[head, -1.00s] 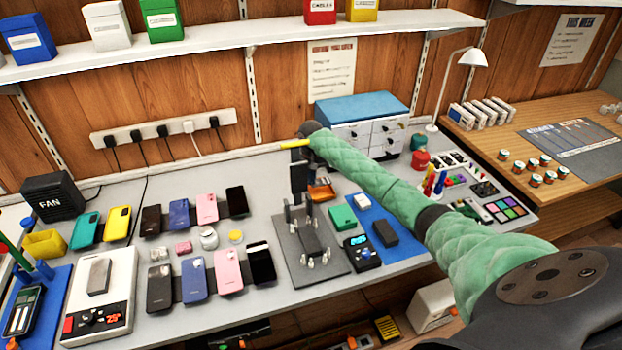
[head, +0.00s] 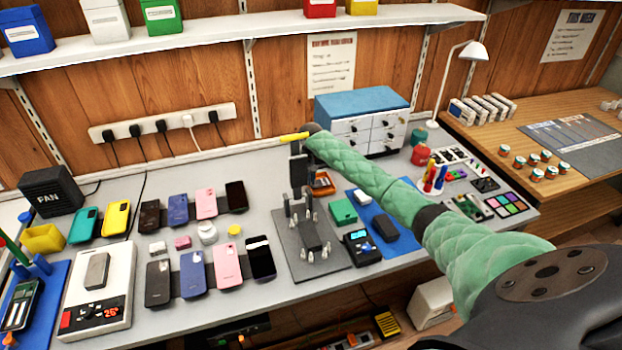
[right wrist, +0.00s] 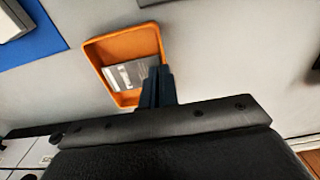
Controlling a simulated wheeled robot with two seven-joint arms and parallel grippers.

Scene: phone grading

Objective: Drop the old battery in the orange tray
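The orange tray (head: 331,188) lies on the grey bench behind the phone stand, partly hidden by my right gripper (head: 298,178). It shows clearly in the right wrist view (right wrist: 94,52). A flat silver-grey battery (right wrist: 122,76) with a pale label shows within the tray's outline; I cannot tell whether it rests on the tray floor or is just above it. My right gripper's dark fingers (right wrist: 158,86) point down at the tray's edge, close together, and overlap the battery's right end. Whether they pinch it is hidden. My left gripper is out of view.
A phone stand on a grey plate (head: 285,258) is in front of the tray. A blue mat (head: 403,245) with small devices lies to its right. A blue-topped drawer cabinet (head: 362,104) stands behind. Rows of phones are on the left.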

